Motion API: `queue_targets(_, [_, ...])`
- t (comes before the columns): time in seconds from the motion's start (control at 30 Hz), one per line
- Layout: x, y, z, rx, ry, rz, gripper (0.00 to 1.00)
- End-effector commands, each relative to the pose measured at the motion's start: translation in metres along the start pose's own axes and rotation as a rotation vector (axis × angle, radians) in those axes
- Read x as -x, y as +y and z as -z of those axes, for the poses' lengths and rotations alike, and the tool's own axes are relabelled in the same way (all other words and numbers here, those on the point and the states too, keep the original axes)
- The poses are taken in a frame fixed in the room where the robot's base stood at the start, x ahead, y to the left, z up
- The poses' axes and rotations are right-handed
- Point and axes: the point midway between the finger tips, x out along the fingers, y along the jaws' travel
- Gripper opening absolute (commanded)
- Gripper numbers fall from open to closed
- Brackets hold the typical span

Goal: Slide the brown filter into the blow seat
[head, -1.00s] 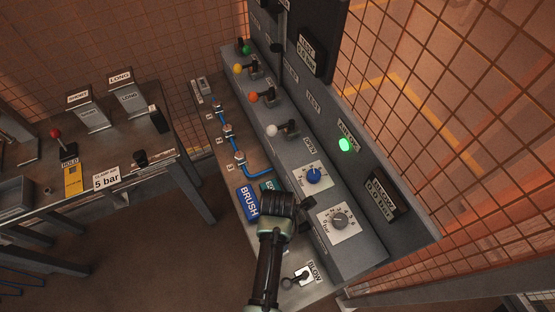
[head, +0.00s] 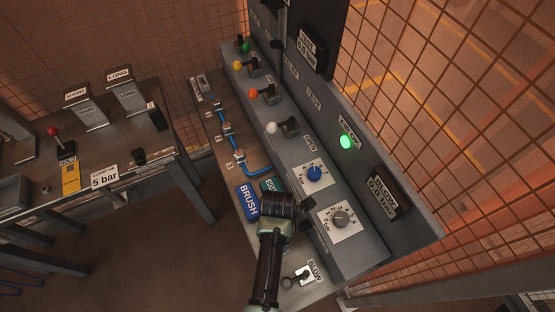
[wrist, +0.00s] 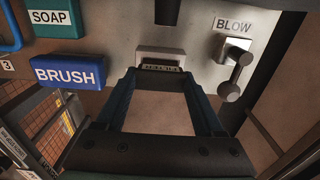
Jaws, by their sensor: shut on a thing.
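My gripper (wrist: 162,85) has its two dark fingers set wide apart, with a plain brown surface, the brown filter (wrist: 160,108), filling the space between them. In the head view my gripper (head: 287,210) is over the bench's near part, and my wrist hides the filter.
The blue BRUSH block (wrist: 68,72) and green SOAP block (wrist: 50,20) are left of my gripper. The grey console (head: 345,255) with a blue knob (head: 314,173) and a grey dial (head: 340,218) rises close on the right. A second table (head: 125,150) stands left across open floor.

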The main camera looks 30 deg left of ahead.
Motion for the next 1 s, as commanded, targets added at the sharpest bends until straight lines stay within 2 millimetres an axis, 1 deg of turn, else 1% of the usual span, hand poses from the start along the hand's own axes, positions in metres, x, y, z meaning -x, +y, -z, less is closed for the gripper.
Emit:
queue_targets(0.93, [-0.025,0.000,0.000,0.000,0.000,0.000,0.00])
queue_targets(0.97, [-0.023,0.000,0.000,0.000,0.000,0.000,0.75])
queue_targets(1.0, [-0.023,0.000,0.000,0.000,0.000,0.000,0.82])
